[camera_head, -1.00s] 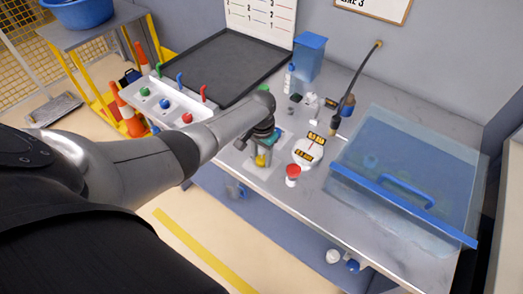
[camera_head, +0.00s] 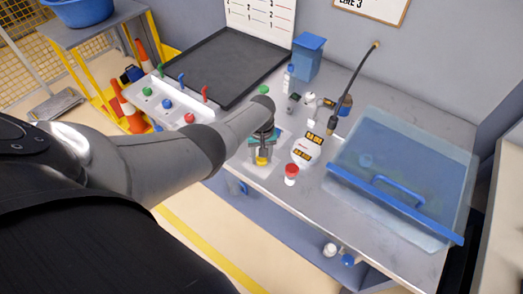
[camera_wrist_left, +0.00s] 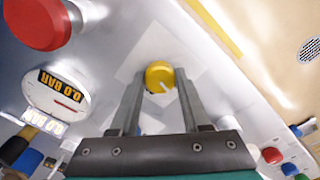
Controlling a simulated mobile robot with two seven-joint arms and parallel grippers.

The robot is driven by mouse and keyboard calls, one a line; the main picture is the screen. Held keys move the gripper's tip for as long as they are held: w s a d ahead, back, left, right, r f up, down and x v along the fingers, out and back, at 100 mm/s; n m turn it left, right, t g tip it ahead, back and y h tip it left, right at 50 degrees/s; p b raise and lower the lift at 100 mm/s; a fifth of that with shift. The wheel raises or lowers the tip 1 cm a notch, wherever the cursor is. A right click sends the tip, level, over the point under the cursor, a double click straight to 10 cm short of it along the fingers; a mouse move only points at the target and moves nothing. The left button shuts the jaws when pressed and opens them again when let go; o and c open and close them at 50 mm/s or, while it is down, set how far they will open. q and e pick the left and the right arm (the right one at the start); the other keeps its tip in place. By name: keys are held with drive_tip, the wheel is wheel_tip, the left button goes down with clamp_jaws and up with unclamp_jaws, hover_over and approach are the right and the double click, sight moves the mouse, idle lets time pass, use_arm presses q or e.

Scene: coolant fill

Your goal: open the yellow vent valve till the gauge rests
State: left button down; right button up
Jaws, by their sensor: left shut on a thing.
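In the head view the gripper (camera_head: 263,152) reaches down over the valve (camera_head: 262,161), which is partly hidden. In the wrist view the gauge (camera_wrist_left: 55,90) appears upside down, and both displays seem to read 0.0 BAR. My right gripper is not in view.
A red-capped knob (camera_head: 291,171) stands close to the valve. A clear blue-handled cover (camera_head: 400,180) fills the bench's right side. A hose wand (camera_head: 352,90), a blue bin (camera_head: 308,55) and a black tray (camera_head: 225,70) are behind. A panel with coloured levers (camera_head: 175,105) lies left.

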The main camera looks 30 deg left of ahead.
use_arm(q)
drive_tip(key=shift+n, duration=0.3)
drive_tip(key=shift+c, duration=1.9)
unclamp_jaws()
drive_tip(key=shift+r+p, duration=0.5)
drive_tip(key=shift+r, duration=0.1)
wheel_tip(320, 180, up, 7)
drive_tip(key=p, duration=0.4)
wheel_tip(320, 180, up, 7)
hover_over(262, 159)
drive_tip(key=shift+a, duration=0.15)
